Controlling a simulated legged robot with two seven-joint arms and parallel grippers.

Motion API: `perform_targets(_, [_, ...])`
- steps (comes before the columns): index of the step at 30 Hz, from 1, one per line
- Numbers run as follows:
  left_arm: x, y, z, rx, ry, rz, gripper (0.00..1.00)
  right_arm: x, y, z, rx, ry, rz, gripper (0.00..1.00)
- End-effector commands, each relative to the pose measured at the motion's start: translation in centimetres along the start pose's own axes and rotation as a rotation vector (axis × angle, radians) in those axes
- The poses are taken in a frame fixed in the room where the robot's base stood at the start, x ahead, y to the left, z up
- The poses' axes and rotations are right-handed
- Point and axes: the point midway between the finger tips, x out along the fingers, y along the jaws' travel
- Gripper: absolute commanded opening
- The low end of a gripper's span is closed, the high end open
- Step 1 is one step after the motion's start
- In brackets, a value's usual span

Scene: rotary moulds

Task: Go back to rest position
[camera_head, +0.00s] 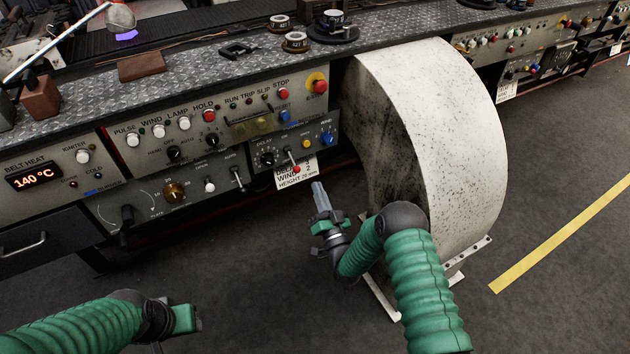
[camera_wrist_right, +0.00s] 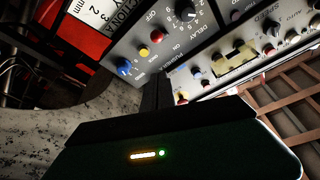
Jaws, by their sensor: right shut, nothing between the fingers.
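My right gripper (camera_head: 320,192) is in the middle of the head view, in front of the lower control panel (camera_head: 292,150). Its fingers are together with nothing between them, and they point up toward the panel. In the right wrist view the dark closed fingers (camera_wrist_right: 157,92) stand in front of the panel's knobs and buttons.
A large pale curved drum housing (camera_head: 440,110) stands right beside my right arm. The bench (camera_head: 215,60) with its control panels runs along the back. A white label card (camera_head: 296,176) hangs below the panel. The dark floor (camera_head: 250,270) in front is clear; a yellow line (camera_head: 560,240) lies at right.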

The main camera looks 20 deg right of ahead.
Motion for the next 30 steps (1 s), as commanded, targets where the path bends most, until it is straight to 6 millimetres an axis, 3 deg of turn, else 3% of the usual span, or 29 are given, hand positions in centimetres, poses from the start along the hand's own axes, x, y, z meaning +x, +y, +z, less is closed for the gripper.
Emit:
perform_targets(14, [0.0, 0.0, 0.0, 0.0, 0.0, 0.0, 0.41, 0.7, -0.4, -0.1, -0.018, -0.043, 0.005, 0.0])
perform_targets(18, [0.0, 0.0, 0.0, 0.0, 0.0, 0.0, 0.41, 2.6, -1.9, -0.3, -0.122, -0.289, 0.056, 0.0])
perform_targets(20, [0.0, 0.0, 0.0, 0.001, 0.0, 0.0, 0.41, 2.1, -2.5, -0.7, -0.19, -0.448, 0.1, 0.0])
perform_targets(23, [0.0, 0.0, 0.0, 0.001, 0.0, 0.0, 0.41, -1.4, -2.9, -2.1, -0.292, -0.718, 0.193, 0.0])
perform_targets(30, [0.1, 0.0, 0.0, 0.0, 0.0, 0.0, 0.41, -15.8, -4.2, -7.4, -0.388, -1.224, 0.388, 0.0])
